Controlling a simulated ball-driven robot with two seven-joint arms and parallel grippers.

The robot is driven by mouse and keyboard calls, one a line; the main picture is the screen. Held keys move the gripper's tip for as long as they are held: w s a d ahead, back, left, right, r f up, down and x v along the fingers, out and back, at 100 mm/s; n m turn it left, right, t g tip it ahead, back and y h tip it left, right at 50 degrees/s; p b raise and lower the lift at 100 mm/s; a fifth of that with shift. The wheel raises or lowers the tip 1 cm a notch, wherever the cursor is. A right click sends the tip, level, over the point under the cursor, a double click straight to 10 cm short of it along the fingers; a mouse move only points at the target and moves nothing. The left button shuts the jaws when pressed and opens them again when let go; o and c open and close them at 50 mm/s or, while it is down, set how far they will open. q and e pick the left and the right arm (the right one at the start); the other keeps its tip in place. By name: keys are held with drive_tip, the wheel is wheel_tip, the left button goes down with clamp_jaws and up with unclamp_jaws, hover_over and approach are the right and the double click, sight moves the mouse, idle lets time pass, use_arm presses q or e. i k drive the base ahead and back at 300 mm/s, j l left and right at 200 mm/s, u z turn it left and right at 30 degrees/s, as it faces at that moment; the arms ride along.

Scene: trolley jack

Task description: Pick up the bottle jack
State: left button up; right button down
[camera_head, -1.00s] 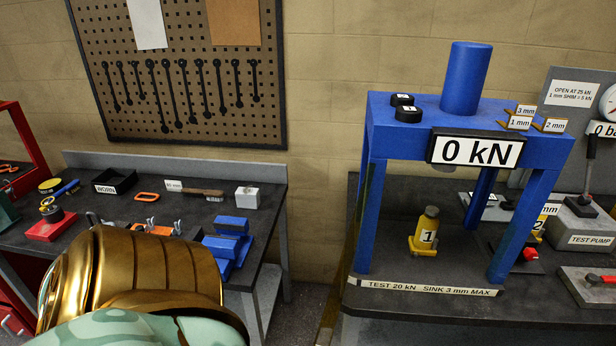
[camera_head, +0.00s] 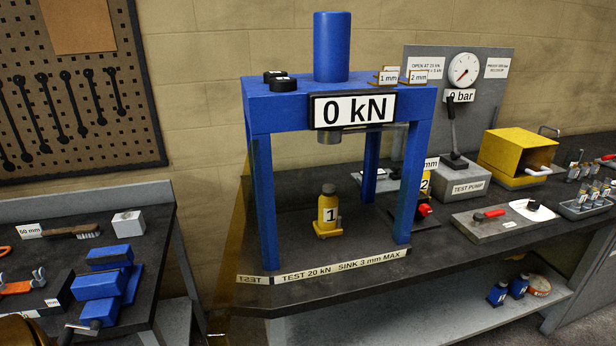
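A small yellow bottle jack labelled 1 (camera_head: 328,214) stands upright on the dark bench under the blue press frame (camera_head: 262,205), between its legs. A second yellow item labelled 2 (camera_head: 424,184) stands farther back on the right, partly hidden by the press's right front leg. A red part (camera_head: 424,210) shows beside it. The press display reads 0 kN. Neither of my grippers is in view. Only a brownish-gold part of my own body shows at the lower left corner.
A test pump (camera_head: 462,182) with an upright lever, a gauge (camera_head: 464,70), a yellow box (camera_head: 512,152) and a grey plate with a red-handled tool (camera_head: 478,228) stand on the right. A blue vise (camera_head: 104,285) is on the left bench. A gap separates the benches.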

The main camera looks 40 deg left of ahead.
sight(329, 225)
drive_tip(key=k+j, duration=0.15)
drive_tip(key=j, duration=0.2)
drive_tip(key=k+j+u, duration=0.1)
drive_tip(key=j, duration=0.25)
drive_tip(key=k+j, duration=0.15)
drive_tip(key=j, duration=0.2)
drive_tip(key=k+j, duration=0.15)
drive_tip(key=j, duration=0.2)
drive_tip(key=u, duration=0.05)
